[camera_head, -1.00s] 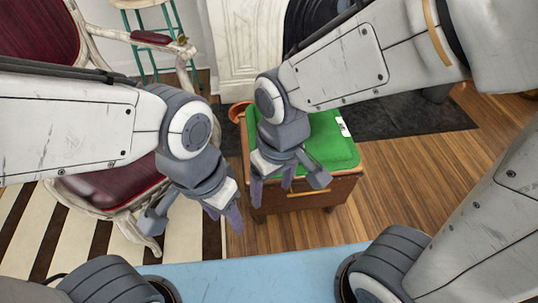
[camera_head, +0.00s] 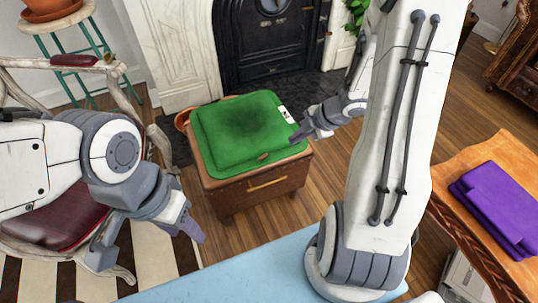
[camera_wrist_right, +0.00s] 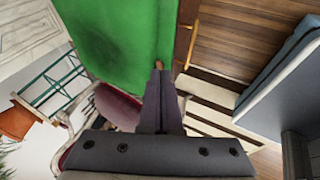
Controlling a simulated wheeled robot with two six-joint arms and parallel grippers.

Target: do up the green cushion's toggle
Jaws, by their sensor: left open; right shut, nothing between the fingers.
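The green cushion (camera_head: 240,130) lies flat on a brown wooden cabinet (camera_head: 262,190), with a white tag at its right corner. A small tan piece, probably the toggle (camera_head: 263,156), shows at its front edge. In the right wrist view, a tan bit (camera_wrist_right: 159,64) shows just past my fingertips at the edge of the green cushion (camera_wrist_right: 120,40). My right gripper (camera_head: 298,137) is shut and empty at the cushion's right side; I cannot tell whether it touches. It also shows in the wrist view (camera_wrist_right: 160,75). My left gripper (camera_head: 188,232) is open and empty, left of the cabinet.
A red-seated chair (camera_head: 50,215) stands at the left, close to my left arm. The fireplace (camera_head: 270,45) is behind the cabinet. A wooden table (camera_head: 475,165) with a folded purple cloth (camera_head: 500,205) stands at the right. A blue surface (camera_head: 240,285) is in front.

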